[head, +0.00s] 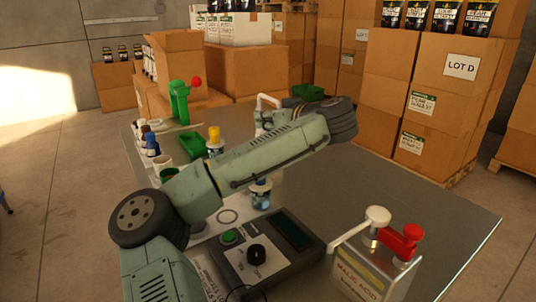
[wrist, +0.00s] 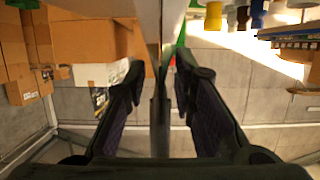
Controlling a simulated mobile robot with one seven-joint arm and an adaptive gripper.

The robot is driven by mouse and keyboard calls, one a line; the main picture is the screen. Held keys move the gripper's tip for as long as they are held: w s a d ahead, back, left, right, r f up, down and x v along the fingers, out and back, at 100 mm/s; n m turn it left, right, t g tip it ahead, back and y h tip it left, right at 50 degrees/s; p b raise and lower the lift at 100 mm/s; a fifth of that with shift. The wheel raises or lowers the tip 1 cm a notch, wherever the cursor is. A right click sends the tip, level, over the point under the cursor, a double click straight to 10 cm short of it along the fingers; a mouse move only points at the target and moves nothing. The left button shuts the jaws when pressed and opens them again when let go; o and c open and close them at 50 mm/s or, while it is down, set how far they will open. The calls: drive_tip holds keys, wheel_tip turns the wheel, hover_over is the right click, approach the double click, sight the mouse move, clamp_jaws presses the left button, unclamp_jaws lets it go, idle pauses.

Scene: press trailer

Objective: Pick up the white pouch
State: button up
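I cannot pick out a white pouch with certainty in either view. In the head view several dark pouches with pale labels (head: 419,15) stand on cartons at the back right, and similar small packs (head: 122,53) stand at the back left. In the wrist view a white patch (wrist: 100,74) lies beside brown cartons, left of the fingers; I cannot tell what it is. My gripper (wrist: 162,70) is open, its two dark fingers apart. A narrow grey upright shape shows between them, and I see no grip on it. In the head view my arm hides part of the table.
The grey table (head: 400,195) holds a control box (head: 258,255), a metal malic acid can (head: 370,265), a green tool with a red ball (head: 180,100), green trays (head: 193,146) and bottles. Stacked cartons (head: 440,95) crowd the back and right. The table's right part is bare.

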clamp_jaws()
idle(0.8)
drive_tip(key=shift+r, duration=0.1)
